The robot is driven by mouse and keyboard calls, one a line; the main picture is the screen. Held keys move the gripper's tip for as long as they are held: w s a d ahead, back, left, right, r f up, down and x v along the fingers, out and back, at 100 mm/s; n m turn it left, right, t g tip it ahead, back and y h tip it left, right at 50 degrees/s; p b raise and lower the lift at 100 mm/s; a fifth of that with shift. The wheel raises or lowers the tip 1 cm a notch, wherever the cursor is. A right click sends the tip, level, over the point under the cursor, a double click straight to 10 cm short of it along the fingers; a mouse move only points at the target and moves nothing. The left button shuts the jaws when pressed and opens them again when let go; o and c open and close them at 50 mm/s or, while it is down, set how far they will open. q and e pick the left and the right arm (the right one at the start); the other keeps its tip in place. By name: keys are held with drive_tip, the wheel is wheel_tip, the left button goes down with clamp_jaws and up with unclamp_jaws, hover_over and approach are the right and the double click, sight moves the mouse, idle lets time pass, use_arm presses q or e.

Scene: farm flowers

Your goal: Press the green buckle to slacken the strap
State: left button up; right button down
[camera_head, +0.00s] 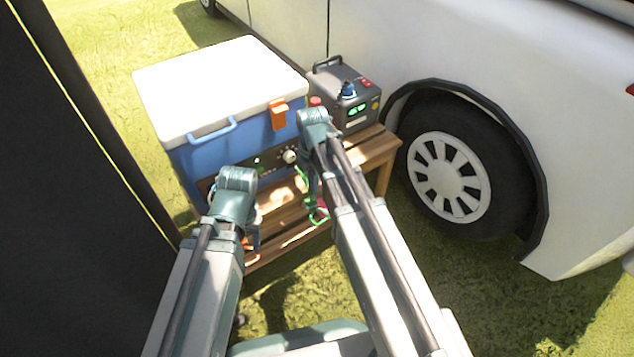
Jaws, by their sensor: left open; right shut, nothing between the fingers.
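A thin green piece (318,216), perhaps the green buckle or part of a strap, shows at the front of the wooden bench; it is too small and too covered to identify. My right gripper (313,188) points down close to it, shut and empty, its fingers partly hidden by my arm. I cannot tell whether they touch. My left gripper (250,234) is open over the left front of the bench, mostly hidden behind its own wrist. A small orange piece (247,246) shows beside it. No strap can be made out clearly.
A blue cooler (215,152) with a white lid (215,85) and orange latch (278,114) stands on the wooden bench (372,150). A grey power box (352,112) stands right of it. A white vehicle (575,130) is close on the right; a dark panel (60,200) fills the left.

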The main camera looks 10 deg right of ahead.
wheel_tip(320, 180, up, 8)
drive_tip(key=p, duration=0.7)
drive_tip(key=shift+r, duration=0.2)
drive_tip(key=shift+a, duration=0.1)
drive_tip(key=s+a+m+h, duration=0.1)
drive_tip(key=s+a+m, duration=0.3)
drive_tip(key=s+m, duration=0.45)
drive_tip(key=s+a+m, duration=0.4)
drive_tip(key=s+m, duration=0.3)
drive_tip(key=m, duration=0.3)
wheel_tip(320, 180, up, 32)
drive_tip(key=p, duration=3.2)
drive_tip(key=shift+w+a+r, duration=0.2)
drive_tip(key=shift+w+r, duration=0.05)
drive_tip(key=shift+w, duration=0.15)
